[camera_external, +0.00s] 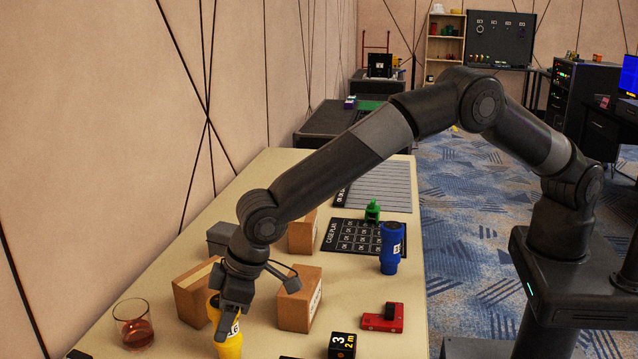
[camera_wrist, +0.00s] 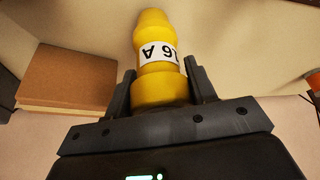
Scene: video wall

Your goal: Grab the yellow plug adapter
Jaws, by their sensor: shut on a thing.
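The yellow plug adapter (camera_external: 228,340) has a white label and is at the near left of the table in the external view. In the wrist view the yellow plug adapter (camera_wrist: 158,60) is between the fingers, and its label reads "16 A". My gripper (camera_external: 228,318) is shut on it from above. In the wrist view my gripper (camera_wrist: 158,92) has one finger on each side of the adapter body. I cannot tell whether the adapter touches the table.
Cardboard boxes stand close by, one at left (camera_external: 194,290) and one at right (camera_external: 300,298). A glass (camera_external: 134,326) stands left of the adapter. A blue adapter (camera_external: 390,250), a red item (camera_external: 376,322) and a black tape measure (camera_external: 342,346) are to the right.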

